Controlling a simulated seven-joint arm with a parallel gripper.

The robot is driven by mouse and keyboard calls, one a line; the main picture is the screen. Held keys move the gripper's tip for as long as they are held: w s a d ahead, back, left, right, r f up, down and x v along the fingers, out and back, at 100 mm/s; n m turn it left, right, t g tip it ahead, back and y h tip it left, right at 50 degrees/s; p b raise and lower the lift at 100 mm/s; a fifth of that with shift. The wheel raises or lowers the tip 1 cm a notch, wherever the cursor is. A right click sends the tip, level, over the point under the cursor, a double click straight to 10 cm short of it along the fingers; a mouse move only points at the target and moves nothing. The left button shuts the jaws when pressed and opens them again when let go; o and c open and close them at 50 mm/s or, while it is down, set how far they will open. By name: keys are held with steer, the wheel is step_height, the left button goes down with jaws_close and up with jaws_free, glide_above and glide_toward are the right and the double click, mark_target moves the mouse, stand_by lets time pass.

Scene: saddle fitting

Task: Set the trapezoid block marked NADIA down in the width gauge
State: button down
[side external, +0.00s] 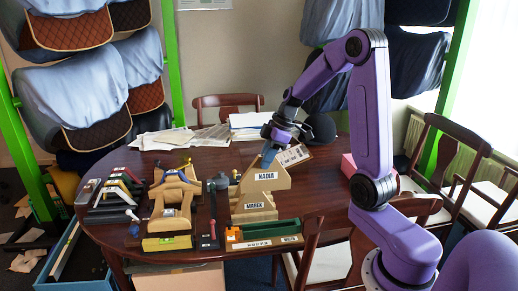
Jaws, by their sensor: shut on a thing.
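The pale wooden trapezoid block marked NADIA (264,182) is at the middle of the round table. My gripper (271,157) is at its top, with the jaws shut on it. Just below and in front of it in the picture is a similar pale wooden piece marked MAREK (258,207). I cannot tell whether the two touch or whether a gap lies between them. No thing here is clearly readable as the width gauge. The fingertips are small and partly hidden by the block and wrist.
A green and orange tray (235,245) with labels lies at the front edge. A wooden saddle-like stand (172,222) is on the left, beside several dark bars. Papers (250,120) and a dark rounded thing (320,128) lie at the back. The table right of the blocks is mostly clear.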

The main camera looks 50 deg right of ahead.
mark_target(269, 174)
steer(key=f, duration=0.1)
steer(key=s+f, duration=0.1)
steer(key=f, duration=0.2)
steer(key=shift+s+a+f, duration=0.3)
steer(key=shift+a+f, duration=0.05)
steer(key=shift+a, duration=0.05)
step_height(269, 174, down, 8)
stand_by(0.5)
steer(key=shift+f, duration=2.25)
stand_by(2.6)
stand_by(0.6)
steer(key=shift+c, duration=2.4)
jaws_free()
